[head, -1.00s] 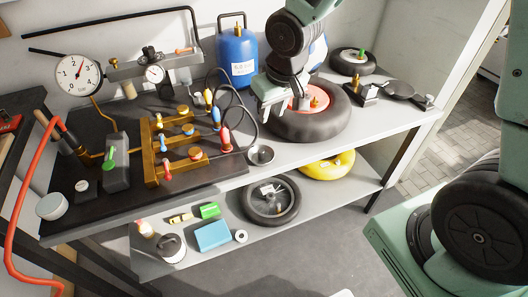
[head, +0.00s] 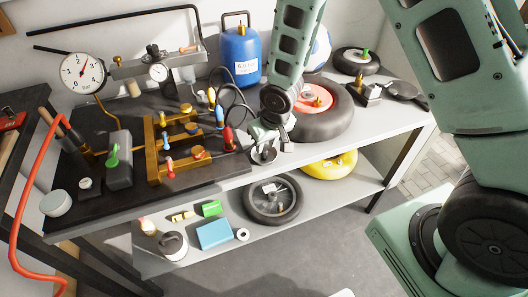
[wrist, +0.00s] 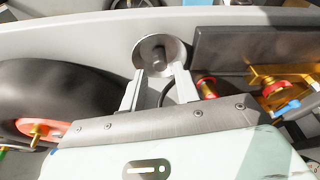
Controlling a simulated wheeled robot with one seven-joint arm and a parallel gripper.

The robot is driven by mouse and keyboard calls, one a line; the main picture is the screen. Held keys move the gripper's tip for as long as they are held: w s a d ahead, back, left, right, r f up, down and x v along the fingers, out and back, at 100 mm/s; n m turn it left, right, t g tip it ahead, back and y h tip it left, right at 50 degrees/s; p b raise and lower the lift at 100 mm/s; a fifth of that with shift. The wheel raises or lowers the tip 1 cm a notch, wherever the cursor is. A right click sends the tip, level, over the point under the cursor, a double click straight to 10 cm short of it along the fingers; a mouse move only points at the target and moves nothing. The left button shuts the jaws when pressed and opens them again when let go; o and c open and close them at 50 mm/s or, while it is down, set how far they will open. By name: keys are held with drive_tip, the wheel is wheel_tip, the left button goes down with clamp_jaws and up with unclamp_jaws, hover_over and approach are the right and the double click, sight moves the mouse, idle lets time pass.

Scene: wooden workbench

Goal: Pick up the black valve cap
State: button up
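A small round metal dish (wrist: 139,61) lies on the bench top near its front edge, and in the head view (head: 264,157) it sits just below my gripper. A small dark cap-like piece (wrist: 158,54), which looks like the black valve cap, is in the dish. In the head view my gripper partly hides it. My gripper (wrist: 159,80) has its two fingers apart with nothing between them. The fingertips reach to the near rim of the dish in the wrist view, with the dark piece just beyond them. I cannot tell the exact height above it.
A black tyre with a red hub (head: 325,118) lies right of my gripper. The brass manifold (head: 152,150) with coloured valves and hoses stands left, on a dark board. A blue tank (head: 239,57) stands behind. The bench's front edge is close to the dish.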

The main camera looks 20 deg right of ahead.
sight(264, 154)
drive_tip(key=shift+x, duration=1.3)
clamp_jaws()
drive_tip(key=shift+r, duration=0.1)
